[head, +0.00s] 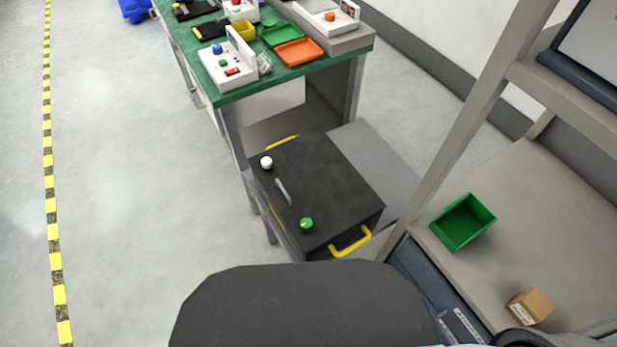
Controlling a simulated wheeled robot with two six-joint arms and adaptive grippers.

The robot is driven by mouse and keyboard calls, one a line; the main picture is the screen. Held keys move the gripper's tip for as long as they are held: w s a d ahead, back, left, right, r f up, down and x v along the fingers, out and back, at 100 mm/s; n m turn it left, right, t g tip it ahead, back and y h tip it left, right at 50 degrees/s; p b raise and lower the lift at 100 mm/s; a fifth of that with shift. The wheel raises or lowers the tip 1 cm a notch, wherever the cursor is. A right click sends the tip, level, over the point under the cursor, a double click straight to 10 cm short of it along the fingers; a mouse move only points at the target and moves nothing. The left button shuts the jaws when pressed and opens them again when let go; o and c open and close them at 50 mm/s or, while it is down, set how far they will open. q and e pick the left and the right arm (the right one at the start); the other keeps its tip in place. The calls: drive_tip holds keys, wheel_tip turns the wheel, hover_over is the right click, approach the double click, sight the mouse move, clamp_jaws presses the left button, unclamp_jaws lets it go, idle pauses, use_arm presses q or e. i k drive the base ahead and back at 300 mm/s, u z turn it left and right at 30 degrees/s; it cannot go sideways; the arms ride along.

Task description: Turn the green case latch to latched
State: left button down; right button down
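A dark grey case (325,190) sits low, close to the near end of the green-topped bench, with a yellow handle (351,243) on its near side and another yellow strip (282,143) at its far side. The green latch (306,224) is a round knob near the front left corner of the case top. A white knob (266,162) sits near the far left corner, with a grey curved handle (283,192) between the two. I cannot tell the latch's turned position at this size. Neither of my grippers is in view.
The green bench (330,59) holds small devices and an orange tray (298,52). At right, a grey rack shelf (545,205) holds a green bin (464,222) and a cardboard box (530,306). Floor left of the case (150,190) is clear up to the yellow-black tape (53,200).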

sight(306, 224)
drive_tip(key=z, duration=2.1)
drive_tip(key=k, duration=1.1)
drive_tip(key=u, duration=0.7)
drive_tip(key=i, duration=0.5)
drive_tip(key=u, duration=0.05)
